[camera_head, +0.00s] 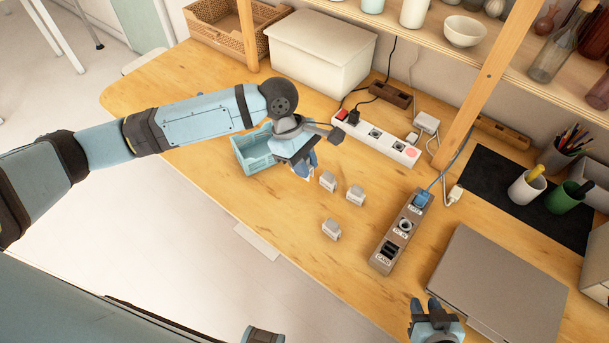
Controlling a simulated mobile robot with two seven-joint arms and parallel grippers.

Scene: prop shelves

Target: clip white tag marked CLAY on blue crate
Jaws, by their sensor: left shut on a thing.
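The light blue crate (240,157) stands on the wooden table, partly hidden behind my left arm and gripper. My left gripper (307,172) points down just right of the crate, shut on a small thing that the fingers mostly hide. A bit of white shows at the fingertips, perhaps the tag; no CLAY marking can be read. Three small grey-white clip-like pieces lie right of the gripper: one close by (328,181), one further right (355,194), one nearer the front (331,229). My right gripper (425,304) is at the bottom edge, fingers apart and empty.
A white power strip (376,138) and a brown socket strip (402,231) lie to the right. A closed grey laptop (497,287) is at the front right. A white lidded box (318,50) and a woven basket (212,30) stand behind. A wooden post (490,85) rises at the back.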

